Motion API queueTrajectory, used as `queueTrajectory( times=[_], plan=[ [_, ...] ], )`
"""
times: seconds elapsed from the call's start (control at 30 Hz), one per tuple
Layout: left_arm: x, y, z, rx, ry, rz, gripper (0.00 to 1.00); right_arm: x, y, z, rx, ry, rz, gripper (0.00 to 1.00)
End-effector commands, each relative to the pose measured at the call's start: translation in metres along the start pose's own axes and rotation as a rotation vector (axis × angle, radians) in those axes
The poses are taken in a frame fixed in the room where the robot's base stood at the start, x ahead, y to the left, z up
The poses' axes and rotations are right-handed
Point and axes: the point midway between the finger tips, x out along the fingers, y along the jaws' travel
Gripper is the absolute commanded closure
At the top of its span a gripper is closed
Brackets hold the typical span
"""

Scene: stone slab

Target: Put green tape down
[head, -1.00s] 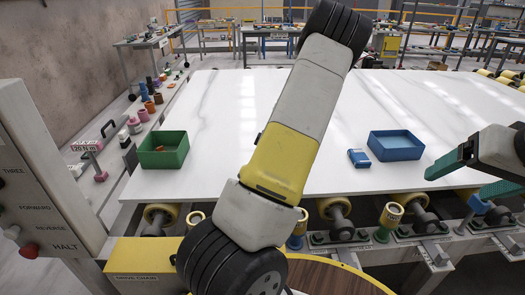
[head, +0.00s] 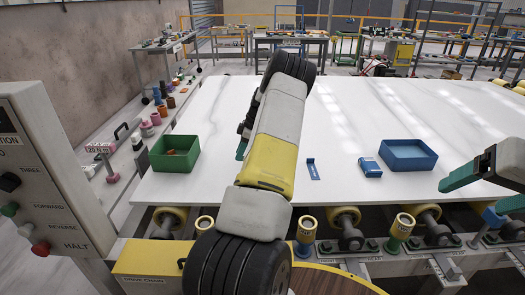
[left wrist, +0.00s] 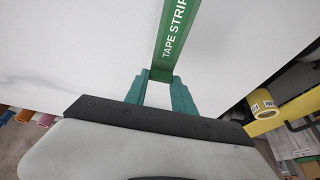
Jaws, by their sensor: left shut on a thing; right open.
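The green tape (left wrist: 178,30) is a flat strip lettered "TAPE STRIP" in the left wrist view. My left gripper (left wrist: 161,88) is shut on its near end, and the strip reaches away over the white slab (head: 420,110). Whether the strip touches the slab I cannot tell. In the head view my left arm hides most of this gripper and the strip; only a bit of teal (head: 241,149) shows at the arm's left side. My right gripper (head: 468,199) is open and empty at the slab's right front edge.
A green bin (head: 175,165) with something orange inside stands at the slab's left. A blue strip (head: 313,169), a small blue box (head: 370,167) and a blue bin (head: 408,165) are right of my left arm. Rollers (head: 342,217) line the front edge; the slab's back is clear.

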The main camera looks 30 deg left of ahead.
Motion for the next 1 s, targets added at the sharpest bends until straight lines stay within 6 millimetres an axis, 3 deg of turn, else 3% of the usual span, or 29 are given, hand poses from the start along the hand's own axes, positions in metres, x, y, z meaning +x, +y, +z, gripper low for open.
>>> queueTrajectory(
  times=[0.3, 0.63, 0.67, 0.77, 1.0],
  plan=[
    [0.033, 0.004, 0.010, 0.000, 0.001, -0.001, 1.00, 0.000, 0.000, 0.000, 0.000, 0.000, 0.000, 0.20],
    [0.036, 0.004, 0.012, 0.000, 0.000, 0.000, 1.00, 0.000, 0.000, 0.000, 0.000, 0.000, 0.000, 0.20],
    [0.036, 0.004, 0.012, 0.000, 0.000, 0.000, 0.67, 0.000, 0.000, 0.000, 0.000, 0.000, 0.000, 0.20],
    [0.036, 0.004, 0.012, 0.000, 0.000, 0.000, 0.48, 0.000, 0.000, 0.000, 0.000, 0.000, 0.000, 0.20],
    [0.036, 0.004, 0.012, 0.000, 0.000, 0.000, 0.48, 0.000, 0.000, 0.000, 0.000, 0.000, 0.000, 0.20]
  ],
)
